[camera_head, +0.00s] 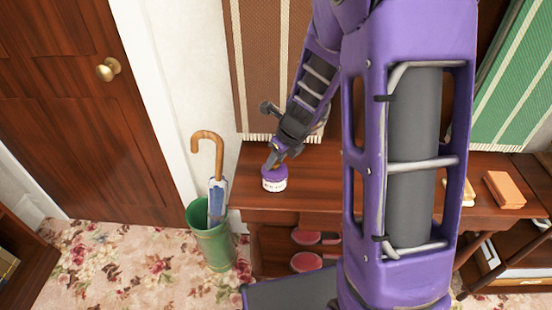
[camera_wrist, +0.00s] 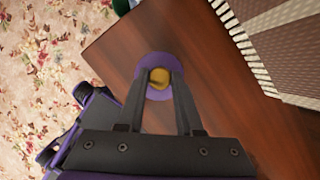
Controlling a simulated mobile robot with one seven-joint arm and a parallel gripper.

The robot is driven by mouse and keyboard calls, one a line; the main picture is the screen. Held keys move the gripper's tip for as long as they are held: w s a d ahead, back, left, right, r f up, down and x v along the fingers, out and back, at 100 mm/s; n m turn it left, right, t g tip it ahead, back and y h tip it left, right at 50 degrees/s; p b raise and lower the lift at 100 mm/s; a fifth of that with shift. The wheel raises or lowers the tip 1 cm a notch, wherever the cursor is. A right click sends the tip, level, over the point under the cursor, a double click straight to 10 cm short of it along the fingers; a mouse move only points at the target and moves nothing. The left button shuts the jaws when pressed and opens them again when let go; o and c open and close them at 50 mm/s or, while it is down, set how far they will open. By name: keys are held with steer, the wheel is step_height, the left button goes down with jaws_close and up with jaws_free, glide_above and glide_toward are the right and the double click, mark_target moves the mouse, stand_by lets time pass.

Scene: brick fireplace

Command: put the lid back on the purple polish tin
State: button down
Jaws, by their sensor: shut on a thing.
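The purple polish tin (camera_head: 274,184) stands upright on the left part of the wooden bench top, with a pale label around its side. A purple lid (camera_wrist: 151,72) with a yellow-gold knob (camera_wrist: 159,77) shows in the wrist view. My gripper (camera_head: 274,161) is shut on the lid's knob, with a finger on each side of it. The lid is at the top of the tin; I cannot tell whether it is fully seated. In the wrist view my gripper (camera_wrist: 160,80) and the lid hide the tin's body.
The wooden bench (camera_head: 320,182) has clear room around the tin, which is close to its front-left edge. A green umbrella stand (camera_head: 213,240) with a cane-handled umbrella (camera_head: 214,170) stands to the left. An orange-brown block (camera_head: 505,189) lies at the right. Striped rugs hang behind.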

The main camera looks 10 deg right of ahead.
stand_by(0.4)
jaws_free()
stand_by(0.4)
steer(key=shift+r, duration=0.1)
steer(key=shift+r+p, duration=3.45)
steer(key=shift+p, duration=0.3)
jaws_close()
steer(key=shift+f, duration=0.2)
